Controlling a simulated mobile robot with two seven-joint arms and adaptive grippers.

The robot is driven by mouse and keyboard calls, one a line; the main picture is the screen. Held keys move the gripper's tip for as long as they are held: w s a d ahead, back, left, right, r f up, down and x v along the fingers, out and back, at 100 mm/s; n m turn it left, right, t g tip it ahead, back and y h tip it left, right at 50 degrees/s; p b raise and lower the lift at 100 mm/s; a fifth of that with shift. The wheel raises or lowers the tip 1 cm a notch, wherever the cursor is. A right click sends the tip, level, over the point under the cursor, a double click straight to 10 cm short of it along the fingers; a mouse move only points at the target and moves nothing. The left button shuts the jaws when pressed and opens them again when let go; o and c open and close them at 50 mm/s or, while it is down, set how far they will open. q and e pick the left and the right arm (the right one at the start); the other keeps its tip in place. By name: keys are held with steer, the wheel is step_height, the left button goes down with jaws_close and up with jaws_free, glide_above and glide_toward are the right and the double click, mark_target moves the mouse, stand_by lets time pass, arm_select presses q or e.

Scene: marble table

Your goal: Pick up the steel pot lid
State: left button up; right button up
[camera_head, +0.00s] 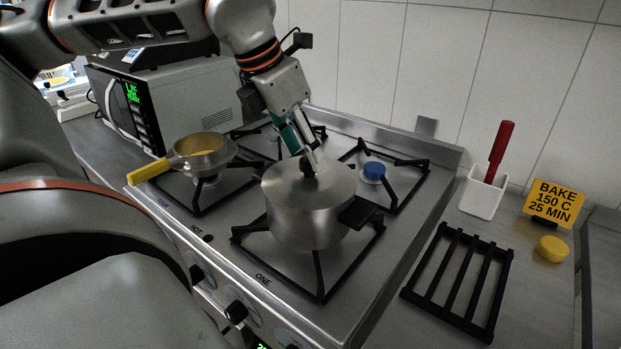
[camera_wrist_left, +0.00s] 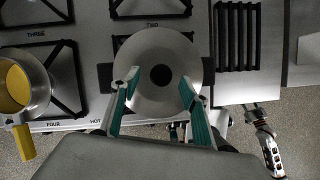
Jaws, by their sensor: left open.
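The steel pot lid (camera_head: 325,183) lies level on a steel pot (camera_head: 308,225) on the front right burner. Its dark round knob (camera_wrist_left: 161,74) stands at the centre of the lid in the left wrist view. My left gripper (camera_head: 309,160) points down over the lid, close to the knob. In the left wrist view its fingers (camera_wrist_left: 160,87) are open, one on each side of the knob, with nothing gripped. In the head view the fingers partly hide the knob. What looks like my right gripper (camera_wrist_left: 254,113) is small at the right of the wrist view, away from the lid.
A steel pan (camera_head: 203,152) with yellow contents and a yellow handle sits on the left burner. A blue object (camera_head: 374,171) lies by the back right burner. Right are a black rack (camera_head: 460,281), a white holder (camera_head: 482,195) with a red-handled tool, and a yellow sign (camera_head: 554,202).

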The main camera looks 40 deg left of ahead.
mark_target(308, 162)
arm_select(q)
steer(key=x, duration=0.3)
steer(key=shift+d+f, duration=0.1)
steer(key=shift+f, duration=0.05)
jaws_close()
steer(key=shift+w, duration=0.1)
steer(key=shift+r, duration=0.25)
step_height(308, 162, up, 19)
steer(key=p, duration=0.1)
steer(key=shift+r, duration=0.2)
arm_select(e)
steer(key=shift+r, duration=0.4)
